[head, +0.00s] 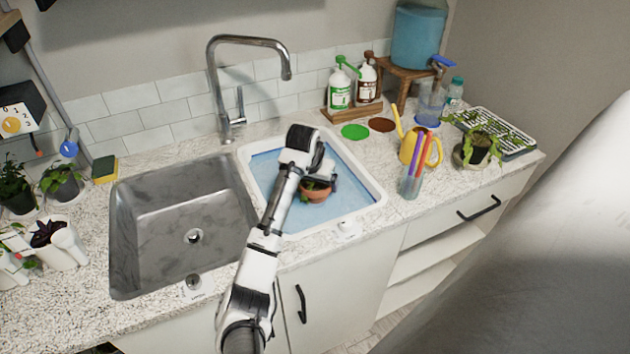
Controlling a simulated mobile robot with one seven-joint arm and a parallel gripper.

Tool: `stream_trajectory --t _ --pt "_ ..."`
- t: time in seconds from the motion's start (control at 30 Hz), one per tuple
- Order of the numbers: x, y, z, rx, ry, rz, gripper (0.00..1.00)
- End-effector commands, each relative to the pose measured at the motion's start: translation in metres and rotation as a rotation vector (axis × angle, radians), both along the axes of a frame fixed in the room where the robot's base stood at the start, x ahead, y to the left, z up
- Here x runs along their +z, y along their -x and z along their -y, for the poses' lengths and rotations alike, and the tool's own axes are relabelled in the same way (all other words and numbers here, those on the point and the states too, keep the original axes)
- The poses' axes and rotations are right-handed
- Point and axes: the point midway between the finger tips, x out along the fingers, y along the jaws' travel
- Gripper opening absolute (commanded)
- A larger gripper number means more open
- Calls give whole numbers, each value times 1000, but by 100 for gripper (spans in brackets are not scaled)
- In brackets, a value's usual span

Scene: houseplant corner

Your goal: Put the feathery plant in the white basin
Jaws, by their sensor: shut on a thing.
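The white basin (266,172) is set in the counter right of the steel sink, with a blue inside. A small terracotta pot (316,194) with some green leaves is inside the basin's outline, towards its right front. My gripper (322,181) is above the basin, shut on this pot near its rim. The gripper and wrist hide much of the plant, so I cannot tell whether its leaves are feathery. I cannot tell whether the pot touches the basin floor.
The steel sink (180,215) and tall faucet (217,85) stand left and behind. A yellow watering can (411,148), a cup of pens (411,184) and a trailing plant (477,150) are on the right. Several potted plants crowd the left counter. Bottles (340,90) stand behind.

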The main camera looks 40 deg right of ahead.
Motion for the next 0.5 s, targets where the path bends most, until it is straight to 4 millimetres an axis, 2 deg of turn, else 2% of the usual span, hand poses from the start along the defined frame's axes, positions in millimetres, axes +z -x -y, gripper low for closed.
stream_trajectory --t 0.1,0.47,0.5 --pt "-7 0 0 -1 3 3 52" --pt "-11 0 0 0 2 2 52" --pt "-12 0 0 0 1 1 96"
